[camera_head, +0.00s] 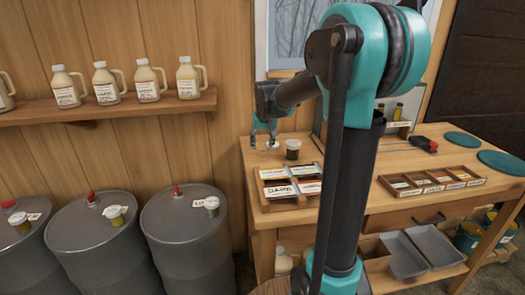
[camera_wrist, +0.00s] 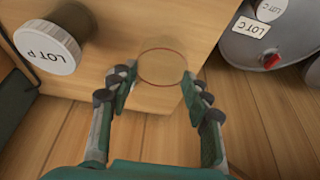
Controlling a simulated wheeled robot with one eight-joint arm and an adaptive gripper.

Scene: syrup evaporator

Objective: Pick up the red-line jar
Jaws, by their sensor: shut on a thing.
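The red-line jar (camera_wrist: 162,67) shows in the wrist view as a clear round shape with a thin red rim. It sits between the two fingertips of my gripper (camera_wrist: 158,88), which is shut on it. In the head view my gripper (camera_head: 269,137) points down over the back left corner of the wooden table (camera_head: 355,157); the jar is too small and clear there to make out well. I cannot tell whether the jar touches the table.
A dark jar with a white "LOT P" lid (camera_wrist: 45,48) stands close by; it also shows in the head view (camera_head: 293,149). A divided tray (camera_head: 262,205) lies in front. Grey drums (camera_head: 190,235) stand left of the table. A label rack (camera_head: 430,190) lies right.

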